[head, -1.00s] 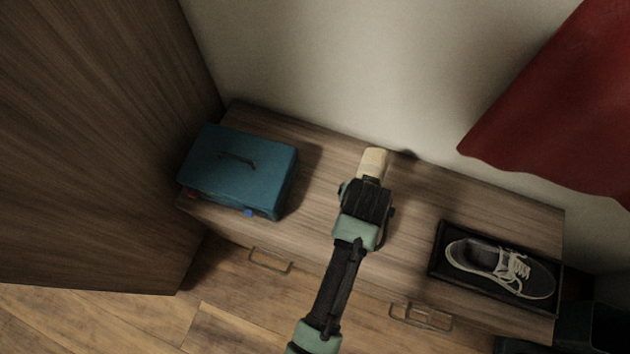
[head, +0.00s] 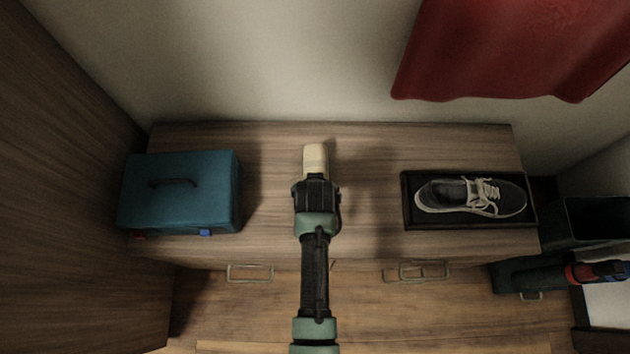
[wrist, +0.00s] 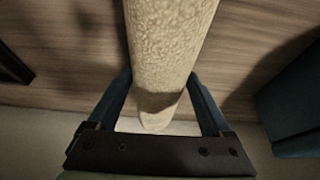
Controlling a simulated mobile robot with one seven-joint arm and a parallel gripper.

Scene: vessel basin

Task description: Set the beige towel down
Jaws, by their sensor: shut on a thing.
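The beige towel (head: 316,157) is a rolled or folded bundle at the end of my arm, over the wooden dresser top between the teal box and the shoe tray. My gripper (head: 316,177) is shut on it. In the wrist view the towel (wrist: 166,50) shows its rough weave and lies lengthwise between the two fingers of my gripper (wrist: 166,105). The wooden surface shows behind it. I cannot tell whether the towel touches the dresser top. My gripper hides part of the towel in the head view.
The dresser top (head: 270,140) is bare around the towel. A teal box (head: 180,190) with a handle stands at left. A black tray (head: 408,200) holding a grey shoe (head: 470,195) lies at right. A red cloth (head: 510,50) hangs on the wall behind. A tall wooden panel (head: 60,200) stands at far left.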

